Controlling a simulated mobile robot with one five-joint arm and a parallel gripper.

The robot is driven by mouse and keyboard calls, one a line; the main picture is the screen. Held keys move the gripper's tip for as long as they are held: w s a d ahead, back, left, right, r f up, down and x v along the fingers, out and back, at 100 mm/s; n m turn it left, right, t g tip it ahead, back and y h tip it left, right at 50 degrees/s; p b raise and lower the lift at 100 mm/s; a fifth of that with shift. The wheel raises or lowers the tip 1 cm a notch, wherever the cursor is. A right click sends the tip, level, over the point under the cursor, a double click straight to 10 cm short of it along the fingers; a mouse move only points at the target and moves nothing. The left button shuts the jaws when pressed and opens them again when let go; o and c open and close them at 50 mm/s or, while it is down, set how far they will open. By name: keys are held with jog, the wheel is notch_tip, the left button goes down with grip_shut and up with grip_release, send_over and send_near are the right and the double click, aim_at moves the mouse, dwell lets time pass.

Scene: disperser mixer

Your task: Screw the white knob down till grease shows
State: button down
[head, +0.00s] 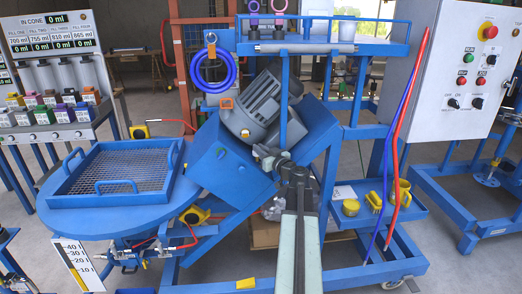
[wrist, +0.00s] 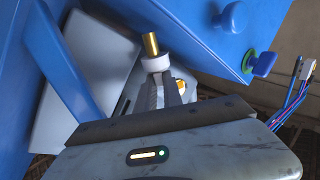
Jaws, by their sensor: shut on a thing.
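The white knob (wrist: 155,63) shows in the wrist view as a short white collar at my fingertips. A brass-coloured cylinder (wrist: 150,43) stands out of its far side. My gripper (wrist: 159,80) is shut on the white knob. In the head view my gripper (head: 297,172) reaches the blue mixer housing (head: 225,160), just below the grey motor (head: 258,108). The knob cannot be made out there. I see no grease in either view.
The blue housing wall (wrist: 220,50) is close on the right in the wrist view, with a green-ringed knob (wrist: 262,62). A round table with a mesh-covered tray (head: 118,170) stands left. A yellow mug (head: 400,192) is on the right shelf, near red and blue hoses (head: 407,110).

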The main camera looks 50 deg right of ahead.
jog(key=m+h, duration=0.1)
jog(key=h, duration=0.1)
jog(key=a+m+g+h, duration=0.1)
jog(key=shift+w+m+h, duration=0.15)
jog(key=shift+m+h, duration=0.15)
jog(key=shift+h, duration=0.1)
jog(key=shift+w+a+m+g+h, duration=0.1)
jog(key=shift+w+m+g+h, duration=0.05)
jog(key=shift+m+g+h, duration=0.8)
jog(key=shift+w+m+g+h, duration=0.1)
jog(key=shift+m+g+h, duration=0.55)
jog(key=shift+h, duration=0.8)
jog(key=c, duration=1.5)
grip_release()
